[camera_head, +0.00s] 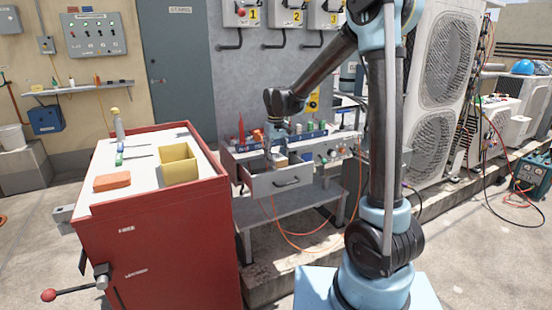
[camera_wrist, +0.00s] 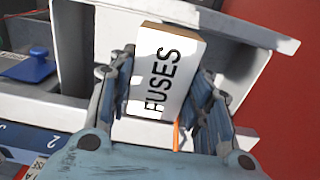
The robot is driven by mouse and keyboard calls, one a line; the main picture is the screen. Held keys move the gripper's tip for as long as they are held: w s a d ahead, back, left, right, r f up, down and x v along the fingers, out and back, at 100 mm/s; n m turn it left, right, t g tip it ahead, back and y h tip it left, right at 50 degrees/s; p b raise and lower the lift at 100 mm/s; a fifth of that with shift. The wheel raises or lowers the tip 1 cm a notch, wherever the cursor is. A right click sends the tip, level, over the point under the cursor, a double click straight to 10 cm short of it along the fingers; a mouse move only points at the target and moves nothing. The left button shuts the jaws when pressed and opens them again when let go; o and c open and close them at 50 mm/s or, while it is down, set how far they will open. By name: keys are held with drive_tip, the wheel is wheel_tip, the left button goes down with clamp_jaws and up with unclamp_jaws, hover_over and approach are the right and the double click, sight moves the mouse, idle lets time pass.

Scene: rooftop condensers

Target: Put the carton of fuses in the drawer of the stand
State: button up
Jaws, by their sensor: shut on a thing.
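The carton of fuses (camera_wrist: 165,75) is a white box with brown sides and black "FUSES" lettering. My gripper (camera_wrist: 163,85) is shut on it, with a finger on either side. In the head view my gripper (camera_head: 276,151) points down over the open drawer (camera_head: 283,182) of the grey stand (camera_head: 330,148). The carton also shows there as a small tan patch (camera_head: 281,160) at the drawer opening, mostly hidden. The drawer front (camera_wrist: 245,28) crosses the top right of the wrist view. I cannot tell whether the carton touches the drawer floor.
A red cabinet (camera_head: 150,240) stands close left of the drawer, with a yellow open box (camera_head: 179,164) and an orange block (camera_head: 112,182) on top. Bottles and tools line the stand's top. An orange cable (camera_head: 300,244) hangs below. Condensers (camera_head: 440,80) stand right.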

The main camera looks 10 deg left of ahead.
sight(276, 156)
drive_tip(key=o, duration=1.1)
drive_tip(key=shift+c, duration=0.2)
drive_tip(key=shift+r, duration=0.1)
wheel_tip(276, 156, up, 13)
drive_tip(key=s+d+m, duration=0.2)
drive_tip(key=s+d, duration=0.4)
drive_tip(key=d, duration=0.5)
drive_tip(key=s+d+f+m+t, duration=0.1)
drive_tip(key=s+d+f+m, duration=0.1)
drive_tip(key=s+d+f, duration=0.6)
drive_tip(key=s+d+f+m+t, duration=0.1)
drive_tip(key=s+d+f+m, duration=0.1)
drive_tip(key=s+d+f, duration=0.7)
drive_tip(key=s+d, duration=0.2)
drive_tip(key=s, duration=0.5)
drive_tip(key=shift+m, duration=0.3)
